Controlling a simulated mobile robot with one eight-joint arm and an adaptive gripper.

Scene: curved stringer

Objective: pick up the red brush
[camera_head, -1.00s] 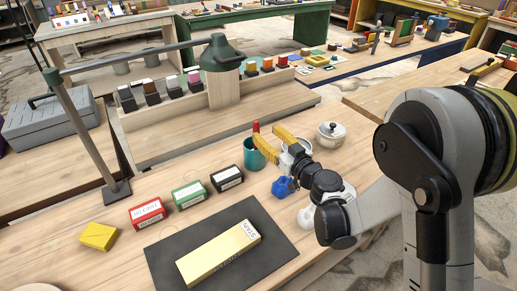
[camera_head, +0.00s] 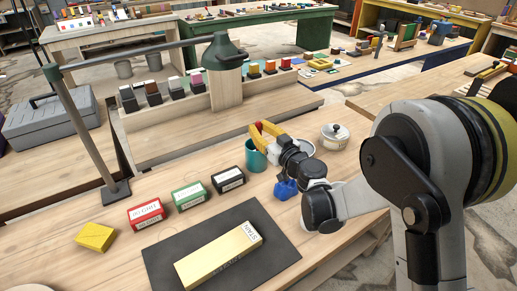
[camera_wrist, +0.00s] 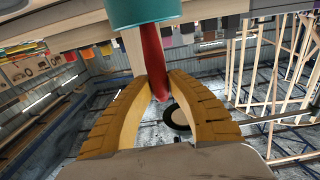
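The red brush (camera_head: 259,127) stands in a teal cup (camera_head: 256,156) on the wooden bench. My gripper (camera_head: 258,128) has its two yellow fingers around the upper end of the brush, above the cup rim. In the wrist view the red brush (camera_wrist: 153,62) runs between the fingertips of my gripper (camera_wrist: 159,78), which appear to press on it from both sides. The brush's other end is hidden inside the teal cup (camera_wrist: 140,12).
A blue object (camera_head: 286,189) sits under my wrist. Black (camera_head: 228,179), green (camera_head: 190,195) and red (camera_head: 146,214) boxes are to the left. A lamp (camera_head: 220,52) overhangs behind.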

